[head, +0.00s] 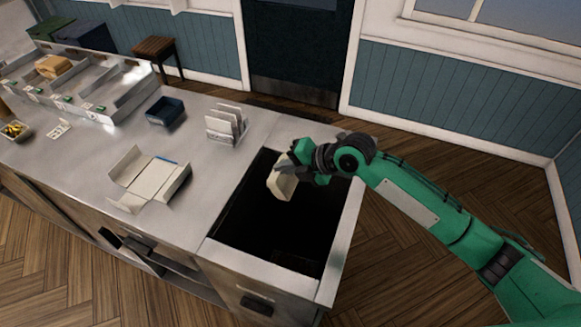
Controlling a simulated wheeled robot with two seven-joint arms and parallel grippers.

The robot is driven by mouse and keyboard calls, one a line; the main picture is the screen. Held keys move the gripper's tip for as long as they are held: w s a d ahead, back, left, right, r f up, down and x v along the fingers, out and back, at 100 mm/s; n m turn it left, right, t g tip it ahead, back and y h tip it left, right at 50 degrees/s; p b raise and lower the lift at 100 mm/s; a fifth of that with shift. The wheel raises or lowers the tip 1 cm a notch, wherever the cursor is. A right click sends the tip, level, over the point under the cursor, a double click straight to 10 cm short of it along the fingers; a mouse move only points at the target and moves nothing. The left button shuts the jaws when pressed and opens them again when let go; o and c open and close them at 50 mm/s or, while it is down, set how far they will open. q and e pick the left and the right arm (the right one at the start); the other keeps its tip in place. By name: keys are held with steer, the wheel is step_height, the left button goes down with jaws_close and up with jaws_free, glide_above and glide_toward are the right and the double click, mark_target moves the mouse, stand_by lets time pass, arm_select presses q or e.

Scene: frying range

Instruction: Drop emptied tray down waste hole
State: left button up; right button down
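My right gripper (287,171), on the green arm from the right, is shut on a small cream tray (282,186). The tray is tilted and hangs over the dark rectangular waste hole (262,224) at the right end of the metal counter. I cannot see into the tray, and the gripper hides its upper edge. My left gripper is not in view.
An unfolded white carton (148,180) lies on the counter left of the hole. A rack of upright white cards (226,124) and a dark blue bin (165,112) stand behind it. A small tray with yellow food (14,131) sits at far left. A metal rim (343,232) borders the hole.

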step_height(320, 180, down, 10)
steer(key=b, duration=0.6)
steer(key=shift+d+r, duration=0.1)
steer(key=shift+r, duration=0.15)
steer(key=shift+f+b, duration=0.55)
steer(key=shift+f, duration=0.05)
steer(key=c, duration=2.1)
jaws_free()
steer(key=shift+c, duration=0.2)
steer(key=o, duration=0.5)
steer(key=shift+o, duration=0.2)
steer(key=b, duration=0.4)
glide_toward(286, 190)
steer(key=shift+w+d+f, duration=0.1)
steer(key=shift+d+f, duration=0.1)
steer(key=shift+d, duration=0.5)
steer(key=shift+d+f, duration=0.2)
steer(key=shift+d, duration=0.5)
